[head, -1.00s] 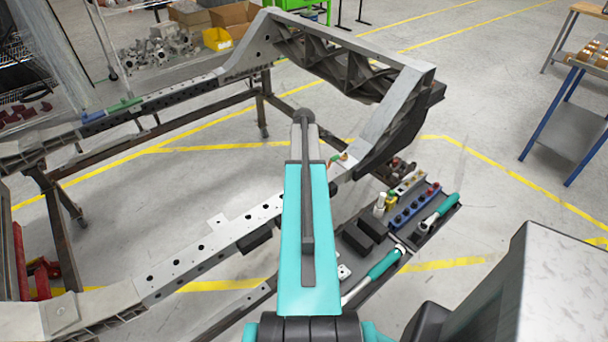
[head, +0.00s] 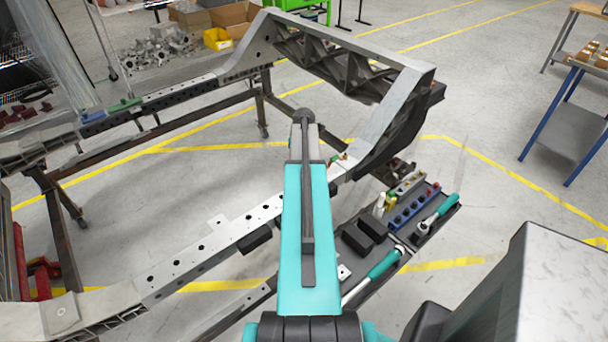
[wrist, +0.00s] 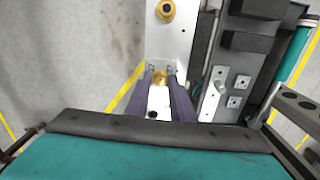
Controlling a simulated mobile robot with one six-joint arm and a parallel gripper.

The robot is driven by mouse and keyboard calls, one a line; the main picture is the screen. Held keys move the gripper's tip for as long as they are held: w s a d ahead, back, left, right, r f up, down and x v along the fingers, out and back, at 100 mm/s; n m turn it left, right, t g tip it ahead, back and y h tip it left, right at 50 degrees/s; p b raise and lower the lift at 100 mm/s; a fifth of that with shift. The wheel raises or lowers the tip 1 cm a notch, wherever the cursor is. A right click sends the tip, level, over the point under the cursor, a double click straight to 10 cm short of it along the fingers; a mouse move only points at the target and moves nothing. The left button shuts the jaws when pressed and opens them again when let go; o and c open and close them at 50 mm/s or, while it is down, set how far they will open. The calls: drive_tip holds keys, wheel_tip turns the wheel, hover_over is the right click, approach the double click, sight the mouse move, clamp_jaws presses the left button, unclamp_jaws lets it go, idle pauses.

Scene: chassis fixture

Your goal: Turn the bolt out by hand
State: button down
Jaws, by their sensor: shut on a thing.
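In the wrist view a brass-coloured bolt (wrist: 160,77) sits on the pale metal rail (wrist: 182,45). My gripper (wrist: 161,80) is over the rail with its two dark fingers on either side of the bolt, shut on it. The finger ends and the bolt's lower part are partly hidden. A second brass fitting (wrist: 165,10) is farther up the rail, apart from the fingers. In the head view the chassis rail (head: 205,250) runs under my teal arm, and my gripper is hidden behind the arm.
A tool tray (head: 345,250) beside the rail holds dark blocks, a blue socket rack (head: 410,208) and teal-handled wrenches (head: 385,265). The raised frame end (head: 395,120) stands beyond my arm. A blue-legged cart (head: 560,130) is at the right. Open floor lies inside the frame.

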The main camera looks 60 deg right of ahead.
drive_tip(key=shift+n, duration=0.3)
drive_tip(key=c, duration=1.5)
unclamp_jaws()
drive_tip(key=shift+o, duration=0.2)
drive_tip(key=shift+r, duration=0.1)
drive_tip(key=shift+r+p, duration=0.65)
drive_tip(key=shift+r, duration=0.45)
